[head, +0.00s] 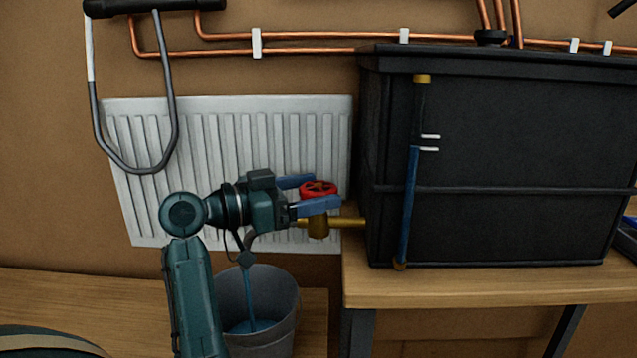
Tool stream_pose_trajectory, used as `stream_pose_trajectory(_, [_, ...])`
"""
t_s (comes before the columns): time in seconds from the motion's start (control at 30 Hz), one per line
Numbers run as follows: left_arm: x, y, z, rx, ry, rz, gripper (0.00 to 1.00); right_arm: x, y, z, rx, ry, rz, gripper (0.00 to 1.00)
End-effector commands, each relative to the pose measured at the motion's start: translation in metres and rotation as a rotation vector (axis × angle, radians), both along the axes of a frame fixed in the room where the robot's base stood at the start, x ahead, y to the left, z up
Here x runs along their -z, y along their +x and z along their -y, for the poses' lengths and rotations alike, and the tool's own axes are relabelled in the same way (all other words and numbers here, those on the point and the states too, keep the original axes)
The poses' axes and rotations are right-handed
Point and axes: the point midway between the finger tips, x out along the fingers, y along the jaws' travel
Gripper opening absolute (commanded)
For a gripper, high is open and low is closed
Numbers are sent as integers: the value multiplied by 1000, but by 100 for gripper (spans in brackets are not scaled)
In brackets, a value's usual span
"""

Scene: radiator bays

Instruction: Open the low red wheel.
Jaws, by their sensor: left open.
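The low red wheel (318,187) sits on top of a brass valve (318,226), whose pipe runs into the lower left side of a black tank (480,150). My left gripper (325,191) comes in from the left with its two blue fingers apart, one behind the wheel and one in front of it. The wheel lies between the fingers. The near finger covers the wheel's lower edge; I cannot tell whether either finger touches it. My right gripper is not in view.
A grey bucket (284,290) stands below, with a blue streak from a dark spout (247,259) into it. A white radiator (230,130) is behind. The tank stands on a wooden bench (480,287) with a sight tube (409,200) on its front. Copper pipes (300,37) run above.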

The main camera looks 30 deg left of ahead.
Motion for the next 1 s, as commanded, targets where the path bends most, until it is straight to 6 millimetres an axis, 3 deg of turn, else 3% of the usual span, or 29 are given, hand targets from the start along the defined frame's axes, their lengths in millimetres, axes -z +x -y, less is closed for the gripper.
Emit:
stream_pose_trajectory(0.17, [0,11,7,1,0,-1,75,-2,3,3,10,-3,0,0])
stream_pose_trajectory(0.47, [0,13,8,0,2,-1,75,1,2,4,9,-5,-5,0])
stream_pose_trajectory(1.0, [1,12,8,1,1,-2,31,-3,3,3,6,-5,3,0])
